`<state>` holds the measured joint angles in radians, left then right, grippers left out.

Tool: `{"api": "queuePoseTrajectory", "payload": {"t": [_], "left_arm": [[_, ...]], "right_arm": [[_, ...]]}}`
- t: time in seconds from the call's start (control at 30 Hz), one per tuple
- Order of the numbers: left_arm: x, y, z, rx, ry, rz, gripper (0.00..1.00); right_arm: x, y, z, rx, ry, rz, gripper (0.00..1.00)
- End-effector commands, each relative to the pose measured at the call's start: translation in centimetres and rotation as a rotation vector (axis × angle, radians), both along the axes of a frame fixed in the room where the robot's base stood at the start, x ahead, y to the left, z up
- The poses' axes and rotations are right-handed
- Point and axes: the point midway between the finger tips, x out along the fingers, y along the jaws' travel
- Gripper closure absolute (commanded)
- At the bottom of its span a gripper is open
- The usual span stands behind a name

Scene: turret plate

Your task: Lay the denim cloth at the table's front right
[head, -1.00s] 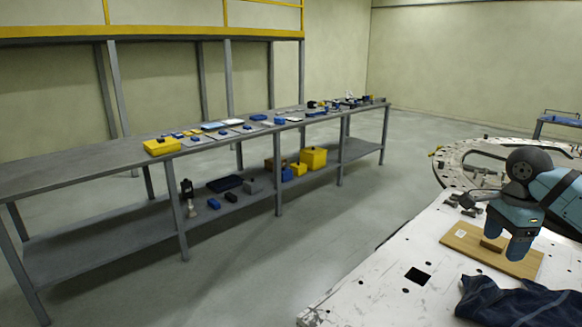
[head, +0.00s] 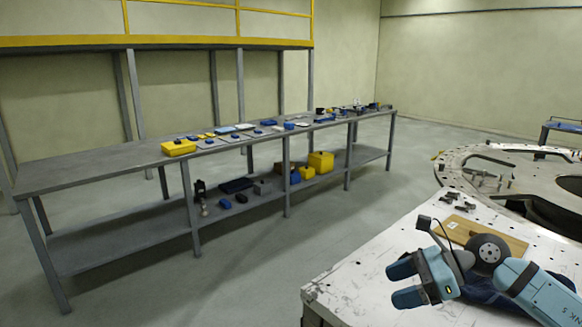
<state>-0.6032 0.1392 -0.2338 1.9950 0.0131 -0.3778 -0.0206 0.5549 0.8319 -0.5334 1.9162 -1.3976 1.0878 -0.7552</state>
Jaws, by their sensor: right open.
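The dark blue denim cloth (head: 484,292) lies on the white, hole-marked table (head: 365,270) at the lower right of the head view. My right forearm and wrist cover most of it, so its outline is hidden. My right gripper (head: 403,284) is open, its two blue fingers pointing left over the table to the left of the cloth. Nothing shows between the fingers. I cannot tell how high the gripper is above the table. My left gripper is not in view.
A wooden board (head: 512,242) lies behind my right wrist, with small metal parts (head: 458,199) near it. A round turret plate (head: 465,160) stands beyond. A long grey workbench (head: 110,160) with several boxes and tools stands across open floor at left.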

Motion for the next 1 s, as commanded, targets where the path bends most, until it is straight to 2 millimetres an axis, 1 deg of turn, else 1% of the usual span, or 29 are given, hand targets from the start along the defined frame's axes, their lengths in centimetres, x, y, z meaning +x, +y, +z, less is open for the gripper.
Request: {"api": "queuePoseTrajectory", "payload": {"t": [0.03,0.1,0.17,0.2,0.27,0.3,0.37,0.4,0.47,0.5,0.57,0.6,0.67,0.7,0.77,0.8,0.9,1.0], "left_arm": [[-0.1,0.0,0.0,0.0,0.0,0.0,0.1],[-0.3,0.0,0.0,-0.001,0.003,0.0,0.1],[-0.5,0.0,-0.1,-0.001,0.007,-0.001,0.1],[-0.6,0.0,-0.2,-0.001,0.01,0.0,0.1],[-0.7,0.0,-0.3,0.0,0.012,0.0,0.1],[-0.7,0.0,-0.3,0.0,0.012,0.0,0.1],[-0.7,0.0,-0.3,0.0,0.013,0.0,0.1],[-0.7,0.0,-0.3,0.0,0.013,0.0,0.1],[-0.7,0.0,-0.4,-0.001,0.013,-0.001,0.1],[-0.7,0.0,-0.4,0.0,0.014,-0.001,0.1],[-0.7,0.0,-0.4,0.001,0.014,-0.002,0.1],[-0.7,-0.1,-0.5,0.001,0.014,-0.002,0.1],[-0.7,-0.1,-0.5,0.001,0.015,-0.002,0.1],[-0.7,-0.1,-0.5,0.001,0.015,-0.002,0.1],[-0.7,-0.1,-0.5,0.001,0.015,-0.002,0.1],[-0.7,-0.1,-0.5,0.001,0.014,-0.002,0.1],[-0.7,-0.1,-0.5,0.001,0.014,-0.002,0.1],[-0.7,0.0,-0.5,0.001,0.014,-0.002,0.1]], "right_arm": [[-1.0,2.6,0.3,0.168,0.045,-0.041,0.32],[-1.8,4.9,1.7,0.41,0.123,-0.127,0.32],[-2.2,6.0,2.9,0.612,0.205,-0.213,0.32],[-2.4,6.3,3.5,0.743,0.269,-0.276,0.32],[-2.5,6.2,4.2,0.936,0.376,-0.379,0.32],[-2.5,5.7,4.4,1.058,0.451,-0.454,0.32],[-2.6,4.6,4.2,1.237,0.574,-0.573,0.32],[-2.7,3.7,3.7,1.35,0.66,-0.659,0.32],[-2.9,2.1,2.3,1.511,0.791,-0.799,0.32],[-3.3,1.0,1.1,1.611,0.884,-0.898,0.32],[-4.1,-0.6,-1.3,1.75,1.022,-1.057,0.32],[-5.0,-1.6,-3.1,1.834,1.116,-1.171,0.32],[-6.7,-2.9,-6.2,1.946,1.256,-1.353,0.32],[-8.1,-3.6,-8.2,2.01,1.344,-1.479,0.32],[-10.5,-4.2,-11.0,2.078,1.461,-1.659,0.32],[-12.0,-4.4,-12.4,-2.105,-1.521,1.762,0.32],[-15.5,-4.6,-15.3,-1.861,-1.428,1.734,0.32],[-18.6,-4.5,-17.3,-1.676,-1.351,1.71,0.32]]}}
